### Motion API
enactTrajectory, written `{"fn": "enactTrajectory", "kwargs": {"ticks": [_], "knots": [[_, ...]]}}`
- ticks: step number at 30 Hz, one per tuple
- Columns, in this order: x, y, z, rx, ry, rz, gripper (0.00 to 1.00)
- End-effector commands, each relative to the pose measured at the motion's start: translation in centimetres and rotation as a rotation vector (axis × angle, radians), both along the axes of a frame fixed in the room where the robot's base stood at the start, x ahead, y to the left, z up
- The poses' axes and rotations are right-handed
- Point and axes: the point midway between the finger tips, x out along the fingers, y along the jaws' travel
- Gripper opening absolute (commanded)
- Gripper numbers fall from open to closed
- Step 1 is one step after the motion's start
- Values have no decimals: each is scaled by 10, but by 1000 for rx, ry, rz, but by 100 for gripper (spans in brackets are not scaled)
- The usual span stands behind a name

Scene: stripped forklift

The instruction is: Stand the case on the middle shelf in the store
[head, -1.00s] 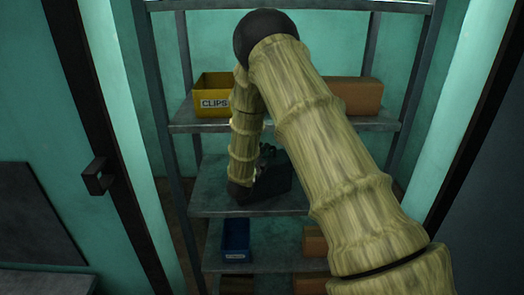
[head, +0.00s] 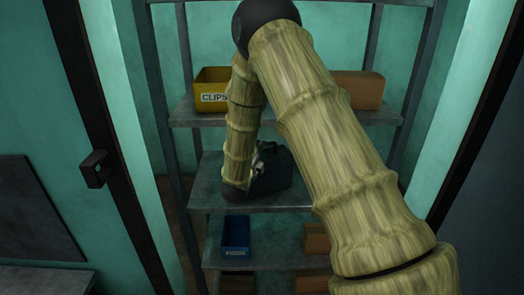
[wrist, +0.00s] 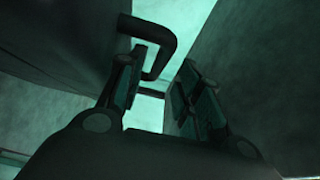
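The dark case (head: 276,172) appears to stand on the middle shelf (head: 212,190) in the head view, right of my wrist. My arm hides part of it. In the wrist view a dark surface, likely the case (wrist: 55,45), fills the upper left, with its bent handle (wrist: 162,42) beyond and near my left finger. My gripper (wrist: 155,85) has its fingers apart, with a lit gap between them. The handle does not look clamped. In the head view my gripper (head: 262,150) is small and dark, close beside the case.
The upper shelf holds a yellow CLIPS bin (head: 211,90) and a brown box (head: 357,90). The lower shelf holds a blue bin (head: 236,232) and a brown box (head: 316,238). Grey uprights (head: 168,120) flank the shelves. A door edge with a dark handle (head: 95,168) is at left.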

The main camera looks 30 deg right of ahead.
Motion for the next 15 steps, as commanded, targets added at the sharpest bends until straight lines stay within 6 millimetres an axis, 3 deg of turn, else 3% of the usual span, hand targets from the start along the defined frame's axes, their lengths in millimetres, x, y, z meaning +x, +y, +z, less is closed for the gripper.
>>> {"fn": "enactTrajectory", "kwargs": {"ticks": [6,15], "knots": [[-25,32,-3,0,0,2,35],[-46,58,-1,0,0,0,35]]}}
